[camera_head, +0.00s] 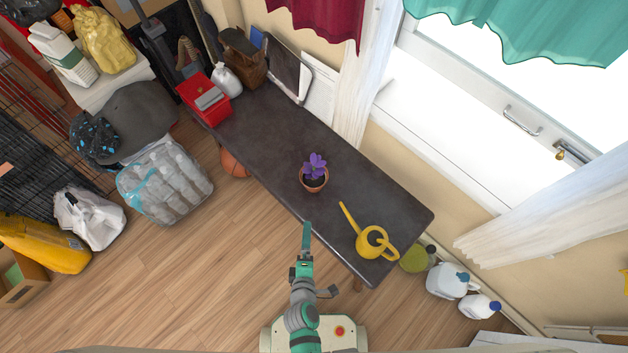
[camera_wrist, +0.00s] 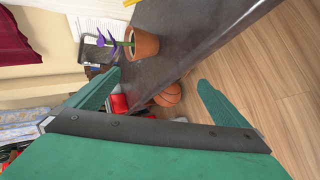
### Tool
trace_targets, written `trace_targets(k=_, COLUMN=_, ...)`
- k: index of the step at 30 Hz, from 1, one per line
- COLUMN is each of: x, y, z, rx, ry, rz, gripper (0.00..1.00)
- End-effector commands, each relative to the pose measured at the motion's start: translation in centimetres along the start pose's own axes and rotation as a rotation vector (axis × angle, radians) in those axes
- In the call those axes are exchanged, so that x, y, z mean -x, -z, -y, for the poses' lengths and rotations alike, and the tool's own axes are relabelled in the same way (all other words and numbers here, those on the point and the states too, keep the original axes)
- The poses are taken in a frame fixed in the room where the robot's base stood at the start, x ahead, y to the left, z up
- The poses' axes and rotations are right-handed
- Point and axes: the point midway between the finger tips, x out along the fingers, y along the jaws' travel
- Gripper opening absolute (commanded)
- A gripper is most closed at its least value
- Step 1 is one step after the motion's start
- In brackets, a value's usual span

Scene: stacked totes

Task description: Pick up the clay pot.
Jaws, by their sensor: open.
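The clay pot (camera_head: 313,184) is a small terracotta pot with a purple flower (camera_head: 315,161) in it. It stands upright on the dark table (camera_head: 262,131), near the table's front edge. In the wrist view the clay pot (camera_wrist: 147,42) shows at the top, above and between my two fingers, with the picture turned on its side. My gripper (camera_head: 306,235) is off the table's front edge, a short way from the pot and not touching it. In the wrist view my gripper (camera_wrist: 158,88) has its green fingers wide apart with nothing between them.
A yellow watering can (camera_head: 373,243) stands on the table to the right of the pot. A red box (camera_head: 205,98) and a wicker basket (camera_head: 243,66) are at the table's far left end. A basketball (camera_head: 233,163) lies on the floor by the table. The table left of the pot is clear.

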Motion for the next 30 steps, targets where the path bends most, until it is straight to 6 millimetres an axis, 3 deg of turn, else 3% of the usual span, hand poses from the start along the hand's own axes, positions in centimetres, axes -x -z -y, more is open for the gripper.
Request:
trace_targets(k=1, x=-2.2, y=0.2, z=0.1, rx=0.111, ry=0.004, rz=0.018, gripper=1.0)
trace_targets(k=8, x=-10.5, y=0.1, z=-0.8, rx=0.665, ry=0.037, rz=0.144, gripper=1.0)
trace_targets(k=15, x=-17.3, y=0.7, z=-5.2, rx=1.175, ry=0.065, rz=0.304, gripper=1.0)
trace_targets(k=21, x=-19.6, y=1.1, z=-8.0, rx=1.386, ry=0.083, rz=0.39, gripper=1.0)
trace_targets(k=30, x=-22.7, y=0.2, z=-9.1, rx=1.422, ry=0.086, rz=0.407, gripper=1.0)
